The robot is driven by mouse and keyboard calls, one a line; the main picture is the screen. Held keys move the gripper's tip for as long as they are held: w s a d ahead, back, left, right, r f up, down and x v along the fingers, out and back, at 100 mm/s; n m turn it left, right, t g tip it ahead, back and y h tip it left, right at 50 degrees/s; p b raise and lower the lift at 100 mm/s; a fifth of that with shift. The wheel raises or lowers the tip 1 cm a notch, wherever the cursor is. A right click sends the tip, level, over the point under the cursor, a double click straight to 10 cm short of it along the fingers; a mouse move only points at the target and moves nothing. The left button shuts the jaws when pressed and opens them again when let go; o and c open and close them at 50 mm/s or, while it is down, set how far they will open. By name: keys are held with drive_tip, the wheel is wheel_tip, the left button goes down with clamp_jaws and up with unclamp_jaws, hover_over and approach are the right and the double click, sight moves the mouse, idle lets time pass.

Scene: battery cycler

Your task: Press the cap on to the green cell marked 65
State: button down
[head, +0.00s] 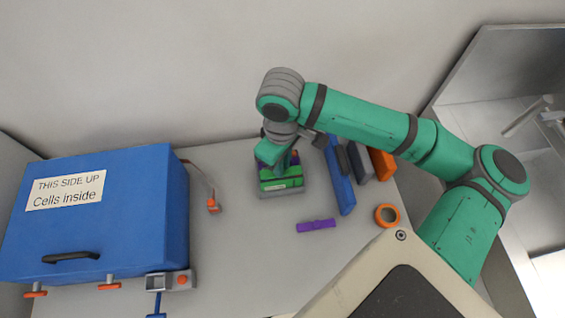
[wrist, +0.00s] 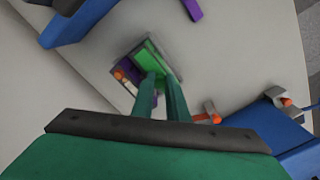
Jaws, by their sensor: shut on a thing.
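A small grey holder (head: 283,194) stands on the table with a green cell (head: 288,183) along its front and something purple behind it. In the wrist view the green cell (wrist: 146,59) lies in the holder, beside a purple part with an orange end (wrist: 119,75). No number 65 is readable. My gripper (wrist: 162,78) points down at the holder, its green fingertips close together at the green cell's edge. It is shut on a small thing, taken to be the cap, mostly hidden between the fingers. Whether the cap touches the cell cannot be told.
A purple bar (head: 317,226) lies loose in front of the holder. Blue (head: 340,180), grey (head: 360,161) and orange (head: 382,163) blocks stand to the right, with an orange ring (head: 387,215). A large blue box (head: 100,215) fills the left.

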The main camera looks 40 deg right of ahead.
drive_tip(key=shift+f, duration=0.4)
idle(0.6)
drive_tip(key=c, duration=1.2)
unclamp_jaws()
drive_tip(key=shift+w+r, duration=0.1)
drive_tip(key=shift+r, duration=3.4)
drive_tip(key=shift+d, duration=0.1)
clamp_jaws()
drive_tip(key=shift+f, duration=2.75)
drive_tip(key=shift+r, duration=0.1)
